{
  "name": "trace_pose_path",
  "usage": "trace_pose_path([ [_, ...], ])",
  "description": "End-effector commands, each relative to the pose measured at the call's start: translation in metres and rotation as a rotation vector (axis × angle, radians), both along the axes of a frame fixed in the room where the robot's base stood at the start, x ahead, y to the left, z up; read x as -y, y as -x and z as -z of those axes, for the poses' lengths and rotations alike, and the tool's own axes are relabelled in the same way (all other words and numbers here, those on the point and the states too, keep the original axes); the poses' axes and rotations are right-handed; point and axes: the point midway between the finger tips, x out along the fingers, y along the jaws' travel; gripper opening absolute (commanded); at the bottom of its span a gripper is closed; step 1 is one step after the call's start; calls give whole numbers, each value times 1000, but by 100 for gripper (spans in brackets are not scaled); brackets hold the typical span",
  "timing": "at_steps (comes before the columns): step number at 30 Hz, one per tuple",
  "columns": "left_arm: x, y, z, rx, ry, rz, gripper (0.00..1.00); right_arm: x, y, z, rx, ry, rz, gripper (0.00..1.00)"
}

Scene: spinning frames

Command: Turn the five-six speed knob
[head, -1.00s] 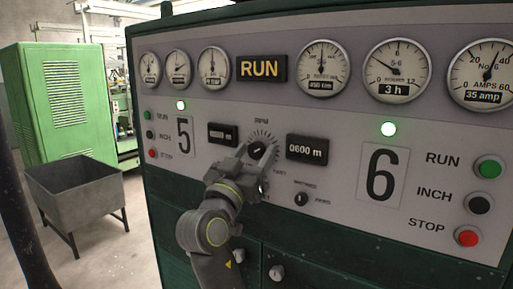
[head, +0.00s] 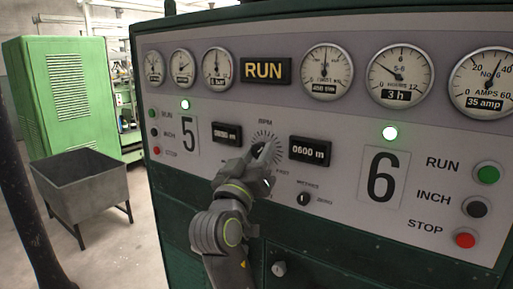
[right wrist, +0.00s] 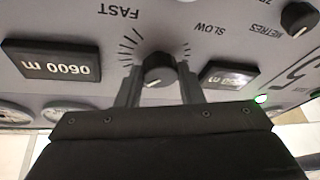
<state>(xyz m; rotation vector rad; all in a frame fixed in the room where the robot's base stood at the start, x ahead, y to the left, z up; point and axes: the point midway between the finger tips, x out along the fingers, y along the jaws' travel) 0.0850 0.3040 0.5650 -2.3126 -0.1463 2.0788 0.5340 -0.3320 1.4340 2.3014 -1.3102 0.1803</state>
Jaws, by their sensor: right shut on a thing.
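The speed knob (head: 257,149) is a small black dial on the grey panel, with a ring of tick marks around it, between the two number displays. In the right wrist view the knob (right wrist: 158,69) shows upside down, between the words FAST and SLOW, with a pale pointer line on its face. My right gripper (head: 264,154) is at the panel with its fingers on either side of the knob, shut on it. The fingers partly hide the knob in the head view. My left gripper is not in view.
A smaller black knob (head: 304,198) sits below right of the speed knob. Buttons such as the red STOP button (head: 465,240) are at far right. Gauges line the top. A grey bin (head: 80,185) and green cabinet (head: 60,95) stand left.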

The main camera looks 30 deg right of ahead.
Motion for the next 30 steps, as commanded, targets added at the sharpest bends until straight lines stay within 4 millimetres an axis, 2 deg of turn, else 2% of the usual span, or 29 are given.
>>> trace_pose_path([
  [1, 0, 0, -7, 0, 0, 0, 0, 0, 0, -2, -26, 7, -1, 11],
  [3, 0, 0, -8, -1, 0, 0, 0, 0, 0, -1, -46, 17, -1, 11],
  [13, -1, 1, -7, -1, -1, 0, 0, 0, 0, 0, -56, 23, -1, 11],
  [14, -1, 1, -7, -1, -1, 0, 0, 0, 0, 0, -55, 23, -1, 38],
  [18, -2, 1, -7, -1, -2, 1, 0, 0, 0, 0, -55, 23, -1, 55],
  [30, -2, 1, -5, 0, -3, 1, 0, 0, -1, 2, -54, 23, -2, 55],
])
